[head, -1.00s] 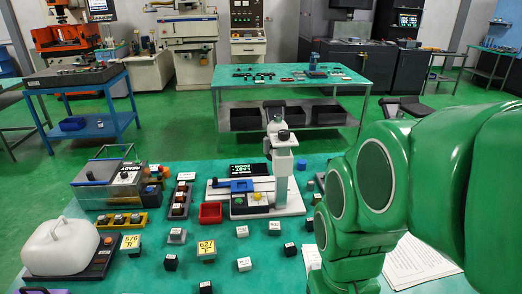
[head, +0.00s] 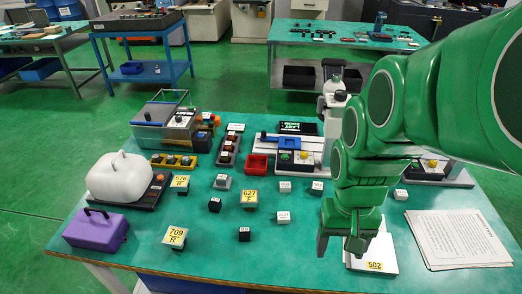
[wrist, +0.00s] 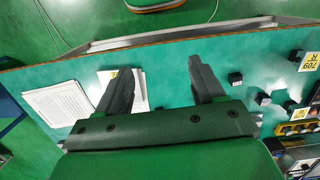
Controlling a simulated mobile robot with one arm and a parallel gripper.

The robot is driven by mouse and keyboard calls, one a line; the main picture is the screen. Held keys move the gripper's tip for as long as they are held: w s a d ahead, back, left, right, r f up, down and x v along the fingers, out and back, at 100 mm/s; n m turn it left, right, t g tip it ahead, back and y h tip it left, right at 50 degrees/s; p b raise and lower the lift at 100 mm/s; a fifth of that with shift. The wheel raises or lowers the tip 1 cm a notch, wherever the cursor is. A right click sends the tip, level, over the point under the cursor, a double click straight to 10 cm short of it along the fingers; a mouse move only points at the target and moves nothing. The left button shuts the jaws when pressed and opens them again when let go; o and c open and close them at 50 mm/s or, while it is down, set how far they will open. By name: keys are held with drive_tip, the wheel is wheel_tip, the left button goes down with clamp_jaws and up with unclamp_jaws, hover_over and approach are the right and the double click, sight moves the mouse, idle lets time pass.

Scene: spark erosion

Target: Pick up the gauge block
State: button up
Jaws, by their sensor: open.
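Several small labelled cubes lie on the green table; I cannot tell which one is the gauge block. White-topped cubes stand in the middle, one (head: 283,217) near a yellow-tagged 627 block (head: 249,199). Dark cubes lie at the front (head: 244,234) and further left (head: 215,205). A yellow-tagged 709 block (head: 175,238) is at the front left. My gripper (head: 341,243) is open, fingers down, over the front right of the table beside a white piece tagged 502 (head: 375,265). In the wrist view my gripper (wrist: 160,75) has nothing between its fingers.
Printed sheets (head: 458,238) lie at the right. A purple box (head: 95,229) and a white jug-like cover (head: 120,177) stand at the left. Green tabletop (head: 225,260) is bare at the front.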

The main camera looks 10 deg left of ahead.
drive_tip(key=w+a+f, duration=0.6)
drive_tip(key=w+a, duration=0.3)
drive_tip(key=w, duration=0.1)
drive_tip(key=n+t, duration=0.1)
hover_over(244, 233)
drive_tip(key=f, duration=1.1)
drive_tip(key=shift+s+d+f, duration=0.15)
drive_tip(key=shift+s+f, duration=0.05)
drive_tip(key=shift+f, duration=0.2)
drive_tip(key=shift+w+f, duration=0.15)
drive_tip(key=shift+f, duration=1.8)
drive_tip(key=shift+w+f, duration=0.1)
drive_tip(key=shift+f, duration=1.8)
clamp_jaws()
drive_tip(key=shift+r, duration=0.1)
